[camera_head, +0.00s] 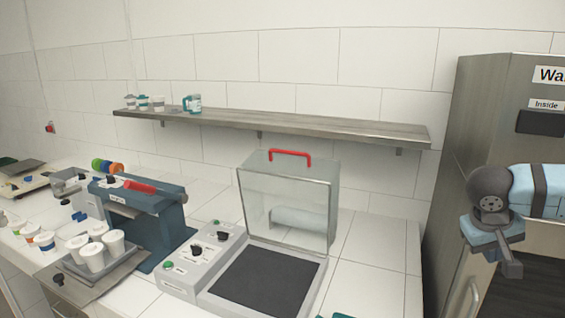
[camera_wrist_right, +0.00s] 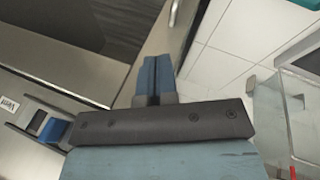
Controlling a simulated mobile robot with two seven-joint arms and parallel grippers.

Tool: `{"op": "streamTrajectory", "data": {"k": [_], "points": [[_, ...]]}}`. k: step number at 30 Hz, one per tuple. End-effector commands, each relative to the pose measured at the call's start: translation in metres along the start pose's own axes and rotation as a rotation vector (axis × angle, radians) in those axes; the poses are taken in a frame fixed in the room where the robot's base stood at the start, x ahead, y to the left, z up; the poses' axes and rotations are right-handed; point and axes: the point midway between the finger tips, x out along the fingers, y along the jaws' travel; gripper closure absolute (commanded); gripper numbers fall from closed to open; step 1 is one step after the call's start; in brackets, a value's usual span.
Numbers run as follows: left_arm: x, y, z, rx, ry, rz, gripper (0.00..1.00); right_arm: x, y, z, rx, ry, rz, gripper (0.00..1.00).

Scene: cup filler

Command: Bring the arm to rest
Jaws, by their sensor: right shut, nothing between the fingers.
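My right gripper (camera_head: 511,268) hangs at the right of the head view, in front of the grey metal cabinet and clear of the counter. Its blue fingers show side by side in the right wrist view (camera_wrist_right: 152,80), closed together with nothing between them. My right arm comes in from the right edge in light blue and dark grey. My left gripper does not show in either view.
A machine with a raised clear lid and red handle (camera_head: 290,153) stands on the white-tiled counter. Left of it are a blue machine (camera_head: 150,205) and white cups on a tray (camera_head: 125,262). A wall shelf (camera_head: 300,127) holds several cups. The cabinet (camera_head: 480,110) is at right.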

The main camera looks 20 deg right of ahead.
Motion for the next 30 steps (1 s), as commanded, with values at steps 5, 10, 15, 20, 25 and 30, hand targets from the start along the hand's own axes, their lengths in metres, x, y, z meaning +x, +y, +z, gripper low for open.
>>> {"op": "streamTrajectory", "data": {"k": [5,10,15,20,25,30], "points": [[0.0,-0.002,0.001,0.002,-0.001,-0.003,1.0,0.073,-0.027,0.043,-0.133,-0.015,-0.102,1.0],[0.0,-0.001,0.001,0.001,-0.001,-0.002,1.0,0.123,-0.061,0.089,-0.248,-0.003,-0.192,1.0],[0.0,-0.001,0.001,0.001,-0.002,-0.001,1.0,0.155,-0.103,0.138,-0.342,0.027,-0.278,1.0],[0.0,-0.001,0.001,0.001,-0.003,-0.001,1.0,0.169,-0.146,0.184,-0.41,0.066,-0.354,1.0],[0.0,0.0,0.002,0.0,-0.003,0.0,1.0,0.167,-0.191,0.227,-0.459,0.117,-0.42,1.0],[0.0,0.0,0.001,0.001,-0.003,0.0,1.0,0.154,-0.227,0.258,-0.486,0.166,-0.461,1.0]]}}
